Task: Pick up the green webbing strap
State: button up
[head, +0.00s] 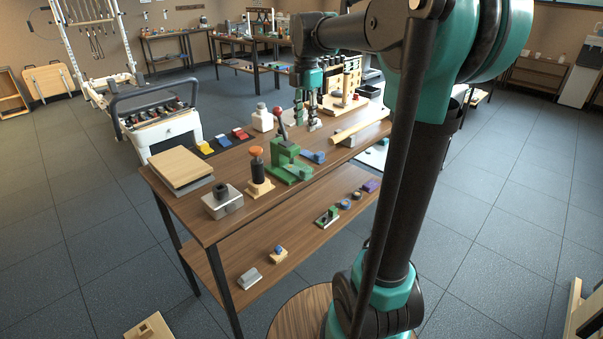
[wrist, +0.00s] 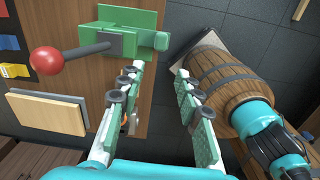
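I cannot clearly make out a green webbing strap in either view. A small dark green item (head: 327,216) lies on the lower shelf of the workbench in the head view; it is too small to tell what it is. My gripper (head: 312,127) is above the far part of the bench top, behind the green lever press (head: 288,163). In the wrist view my gripper (wrist: 160,76) is open, its fingers wide apart with nothing held between them. The green press (wrist: 130,40), with its red ball lever, is beyond the left finger.
The bench top (head: 240,158) holds a stack of boards (head: 180,168), an orange-knobbed tool (head: 257,165), a metal block (head: 222,200), coloured flat pieces (head: 223,141) and a white bottle (head: 262,118). Small parts lie on the lower shelf (head: 300,232). Open floor (head: 80,240) lies left.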

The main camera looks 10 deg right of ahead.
send_near(305, 169)
jog(key=shift+n, duration=0.4)
notch_tip(305, 169, down, 9)
jog(key=shift+w+d+r, duration=0.1)
jog(key=shift+w, duration=0.05)
jog(key=shift+c, duration=0.4)
grip_shut()
